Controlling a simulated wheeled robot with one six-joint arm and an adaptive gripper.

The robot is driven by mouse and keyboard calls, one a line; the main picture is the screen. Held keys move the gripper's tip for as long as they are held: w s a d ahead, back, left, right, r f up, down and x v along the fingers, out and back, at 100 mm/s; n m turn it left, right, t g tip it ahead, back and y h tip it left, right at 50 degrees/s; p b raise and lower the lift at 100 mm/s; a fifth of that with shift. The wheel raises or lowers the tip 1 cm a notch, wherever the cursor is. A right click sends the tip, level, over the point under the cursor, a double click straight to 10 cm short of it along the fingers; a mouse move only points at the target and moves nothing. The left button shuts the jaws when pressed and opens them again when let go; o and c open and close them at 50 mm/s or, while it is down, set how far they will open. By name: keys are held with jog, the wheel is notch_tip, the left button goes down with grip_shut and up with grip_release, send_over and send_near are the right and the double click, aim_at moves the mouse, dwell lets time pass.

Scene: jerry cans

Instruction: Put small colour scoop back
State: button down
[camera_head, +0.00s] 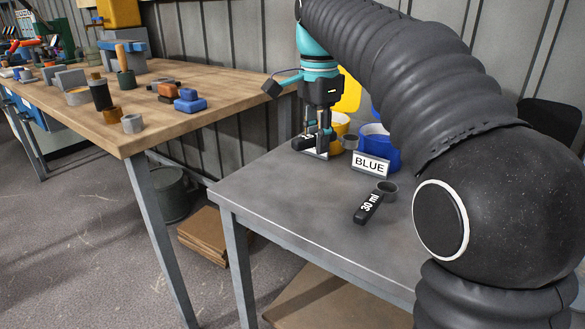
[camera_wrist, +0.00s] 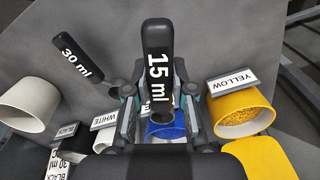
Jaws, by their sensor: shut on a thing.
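My gripper (camera_head: 319,138) is over the far side of the grey table, near the coloured tubs. In the wrist view my gripper (camera_wrist: 158,100) is shut on the dark handle of the scoop marked 15 ml (camera_wrist: 157,52), with one finger on each side. A larger dark scoop marked 30 ml (camera_head: 368,207) lies on the open part of the table, apart from my gripper. It also shows at the upper left in the wrist view (camera_wrist: 75,60).
A blue tub (camera_head: 382,155) stands behind a BLUE sign (camera_head: 370,166). A yellow tub (camera_wrist: 243,118) with grainy contents has a YELLOW sign (camera_wrist: 233,83). WHITE (camera_wrist: 107,121) and BLACK (camera_wrist: 65,133) signs and a white tub (camera_wrist: 28,105) also stand close by. The table's front is clear.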

jog(key=w+a+f, duration=0.1)
jog(key=a, duration=0.1)
jog(key=w+a+f, duration=0.1)
jog(key=a+f, duration=0.1)
jog(key=w+a+f, duration=0.1)
jog(key=a, duration=0.1)
jog(key=shift+w+a+f, duration=0.15)
jog(key=shift+a+f, duration=0.1)
jog(key=shift+a, duration=0.05)
jog(key=shift+f+b, duration=0.4)
jog(key=shift+f, duration=1.6)
jog(key=shift+f, duration=0.15)
jog(key=c, duration=1)
grip_release()
notch_tip(320, 180, up, 12)
jog(key=shift+a+r+p, duration=0.1)
jog(key=shift+r+p, duration=0.05)
jog(key=shift+p, duration=0.8)
